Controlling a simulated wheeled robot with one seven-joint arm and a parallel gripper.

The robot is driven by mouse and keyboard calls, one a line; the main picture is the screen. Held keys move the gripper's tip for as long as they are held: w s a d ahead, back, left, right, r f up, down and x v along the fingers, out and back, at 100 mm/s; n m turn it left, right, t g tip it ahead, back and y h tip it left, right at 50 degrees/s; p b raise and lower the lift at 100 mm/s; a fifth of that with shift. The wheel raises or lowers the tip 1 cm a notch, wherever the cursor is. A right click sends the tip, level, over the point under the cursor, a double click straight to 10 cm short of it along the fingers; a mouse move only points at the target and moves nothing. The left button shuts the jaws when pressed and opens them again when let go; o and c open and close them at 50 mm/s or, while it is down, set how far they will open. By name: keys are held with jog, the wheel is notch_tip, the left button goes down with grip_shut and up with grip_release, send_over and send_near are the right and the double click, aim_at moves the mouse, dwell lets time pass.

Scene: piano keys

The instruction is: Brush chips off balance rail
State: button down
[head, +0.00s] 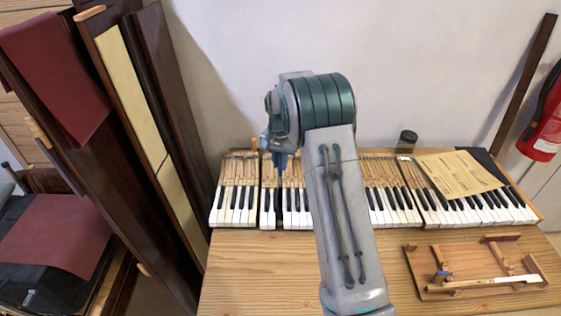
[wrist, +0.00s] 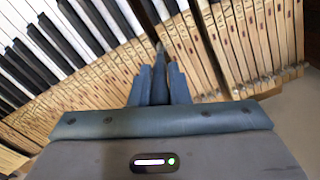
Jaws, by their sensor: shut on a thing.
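The piano keys (head: 300,200) lie in a long row on the wooden bench, with their bare wooden rear parts toward the wall. My gripper (head: 281,160) points down over the rear parts of the keys, left of the middle. In the wrist view my gripper (wrist: 159,78) is shut on a narrow dark thing (wrist: 159,88) between its fingers. I cannot tell clearly what it is. A narrow dark gap (wrist: 147,14) between key groups shows just beyond the fingertips. The balance rail and any chips cannot be made out.
A yellowed paper sheet (head: 458,174) lies over the right keys, near a dark jar (head: 407,141). A wooden board with small parts (head: 475,268) lies at the front right. Tall dark panels (head: 150,120) lean at the left.

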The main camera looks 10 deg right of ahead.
jog(key=shift+f+b, duration=0.3)
jog(key=shift+f, duration=0.25)
jog(key=shift+s, duration=0.1)
dwell(0.3)
jog(key=shift+w, duration=0.2)
jog(key=shift+s, duration=0.45)
dwell(0.3)
jog(key=shift+w, duration=0.2)
jog(key=shift+w, duration=0.15)
